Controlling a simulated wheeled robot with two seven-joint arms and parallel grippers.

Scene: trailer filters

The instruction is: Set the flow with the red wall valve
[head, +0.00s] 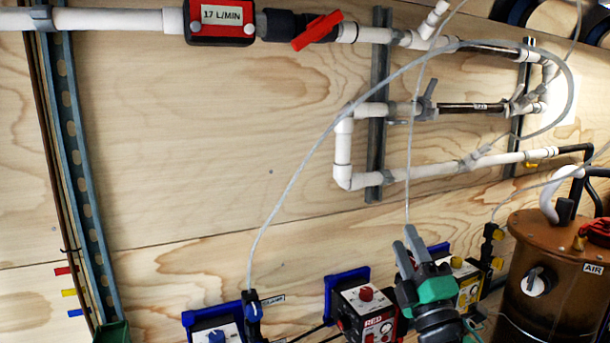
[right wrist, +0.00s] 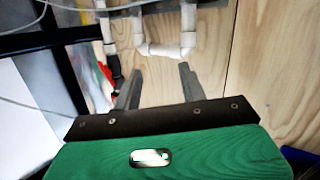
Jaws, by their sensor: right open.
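The red wall valve (head: 317,31) is at the top of the head view, on a dark fitting in the white pipe. Its red handle slants up to the right, at an angle to the pipe. Left of it, a red-framed flow meter (head: 222,16) reads 17 L/MIN. My right gripper (head: 405,240) is well below and right of the valve, its grey fingers pointing up. In the right wrist view its two fingers (right wrist: 159,84) stand apart with nothing between them. A red part, perhaps the valve handle, shows left of them. My left gripper is not seen.
White pipes with grey valves (head: 427,100) are on the wall above my right gripper, with thin clear hoses hanging across. Control boxes (head: 368,308) and a brown tank (head: 545,290) are along the bottom. The wall left of the pipe loop is bare wood.

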